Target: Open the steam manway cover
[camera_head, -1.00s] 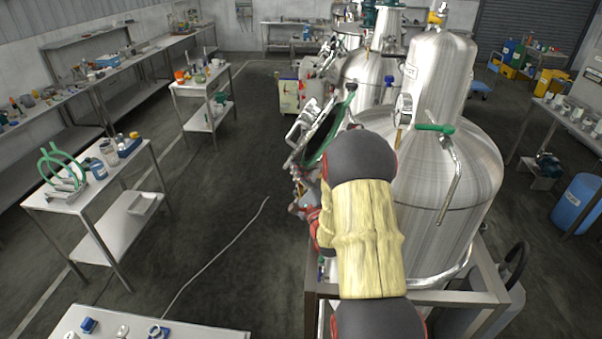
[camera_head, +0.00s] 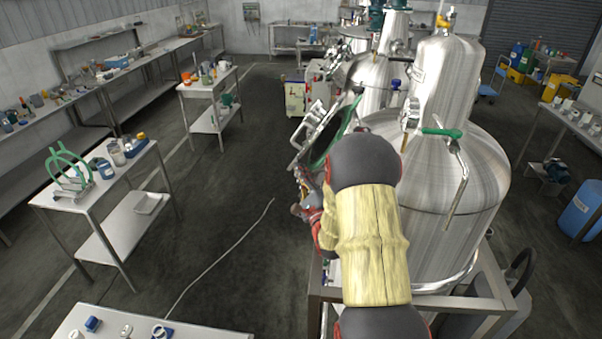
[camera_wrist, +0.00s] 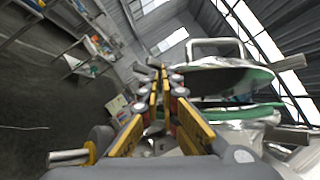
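The steam manway cover (camera_head: 331,134), a dark round lid with a green gasket edge, stands tilted up at the left of the near steel tank (camera_head: 455,180). In the wrist view the cover (camera_wrist: 215,82) has a metal loop handle and sits at the right, apart from a second green-edged ring (camera_wrist: 235,113) below it. My gripper (camera_wrist: 163,82) is just left of the cover, its fingers close together with only a narrow gap and nothing visible held. Any contact with the cover is unclear. My arm hides much of the manway in the head view, where the gripper (camera_head: 306,207) is small.
More steel tanks (camera_head: 372,80) stand behind the near one. A tank frame (camera_head: 490,290) lies below my arm. A white side table (camera_head: 95,190) stands at left, another (camera_head: 110,325) in front. The floor between is clear except for a thin cable (camera_head: 225,252).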

